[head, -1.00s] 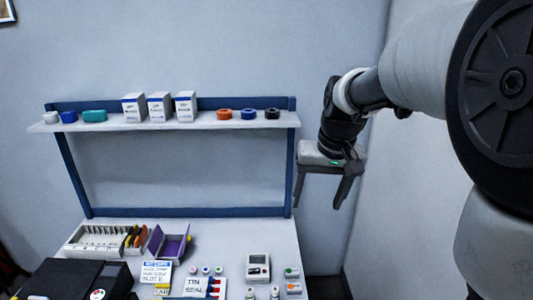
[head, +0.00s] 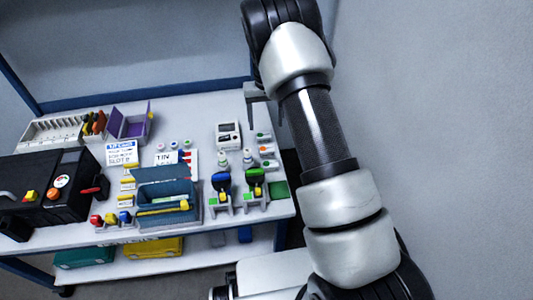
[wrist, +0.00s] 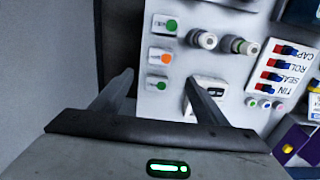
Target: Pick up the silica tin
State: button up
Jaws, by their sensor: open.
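No label readable as silica shows, so I cannot tell for sure which thing is the silica tin. Small white pieces with green and orange dots stand in a column at the table's right, seen in the head view (head: 267,151) and the wrist view (wrist: 161,56). My gripper (wrist: 160,80) is open and empty above the table's right part. In the wrist view the lowest green-dot piece (wrist: 157,84) shows between its fingertips. In the head view my arm hides most of the gripper; one grey finger shows near the table's back right.
A white meter (head: 228,135) and two small bottles (head: 247,158) stand left of the dotted pieces. A blue open bin (head: 168,187), a black case (head: 48,188), a purple box (head: 130,124) and a grey rack (head: 52,131) crowd the table. A wall is at right.

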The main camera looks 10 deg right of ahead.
jog(key=b, duration=0.1)
send_over(266, 148)
jog(key=w, duration=0.1)
notch_tip(266, 148, down, 6)
jog(key=shift+d, duration=0.1)
jog(key=f+b, duration=0.1)
jog(key=f, duration=0.1)
jog(key=s+f, duration=0.1)
jog(key=f, duration=0.2)
jog(key=shift+f+b, duration=0.15)
jog(key=shift+b, duration=0.25)
jog(key=c, duration=1.1)
